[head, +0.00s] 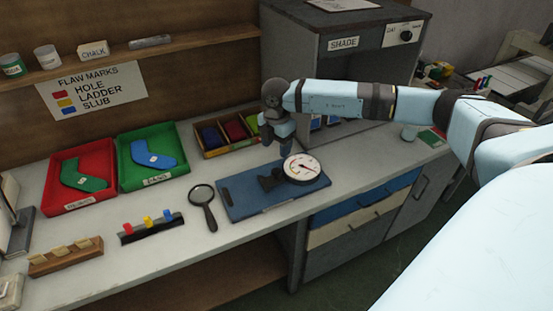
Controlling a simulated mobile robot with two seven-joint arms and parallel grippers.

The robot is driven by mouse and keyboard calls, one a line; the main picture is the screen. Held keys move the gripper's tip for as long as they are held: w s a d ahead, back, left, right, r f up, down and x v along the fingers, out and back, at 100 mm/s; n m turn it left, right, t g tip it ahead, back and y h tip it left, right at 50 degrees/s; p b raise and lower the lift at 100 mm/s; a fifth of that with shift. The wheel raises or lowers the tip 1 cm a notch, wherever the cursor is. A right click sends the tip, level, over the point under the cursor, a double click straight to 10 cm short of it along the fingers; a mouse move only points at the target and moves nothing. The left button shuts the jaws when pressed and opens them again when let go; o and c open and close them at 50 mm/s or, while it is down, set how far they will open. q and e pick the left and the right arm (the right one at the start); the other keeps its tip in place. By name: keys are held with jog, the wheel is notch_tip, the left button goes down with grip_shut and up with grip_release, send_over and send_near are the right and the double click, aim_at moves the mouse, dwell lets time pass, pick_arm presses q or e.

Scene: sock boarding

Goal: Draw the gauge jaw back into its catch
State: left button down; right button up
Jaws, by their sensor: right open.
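The gauge (302,168), with a round white dial and a dark body, lies on the blue mat (236,200) on the bench. Its jaw and catch are too small to tell apart, and part of the gauge's far side is hidden by my gripper. My right gripper (285,150) points down just above and behind the dial. It is open, and I see nothing held in it; whether its fingers touch the gauge I cannot tell. My left gripper is out of view.
A magnifying glass (203,196) lies left of the mat. Further left are a black rack (151,232) with colored markers, a red tray (82,172) and a green tray (127,181). A grey cabinet (320,50) labelled SHADE stands behind. The bench's front edge runs close before the mat.

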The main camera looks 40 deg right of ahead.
notch_tip(320, 180, up, 4)
jog(key=shift+a+f, duration=0.1)
dwell(0.6)
